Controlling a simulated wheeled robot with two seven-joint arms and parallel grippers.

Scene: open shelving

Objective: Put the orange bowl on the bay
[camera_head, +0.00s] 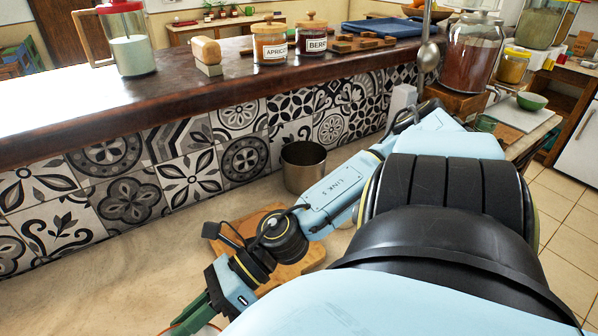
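One arm of mine comes in from the right and reaches down to the lower left, so I take it as my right arm. Its gripper (188,325) has dark green fingers, cut off by the bottom edge of the view. A small piece of a pale thing with an orange rim (210,329) shows beside the fingers. It may be the orange bowl, but too little shows to be sure. I cannot tell whether the fingers touch it or how far apart they are. My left gripper is not in view. No bay can be made out.
A wooden board (300,262) and a metal pot (303,168) are on the counter below the tiled wall. A green bowl (531,101) is at right. The left counter is clear.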

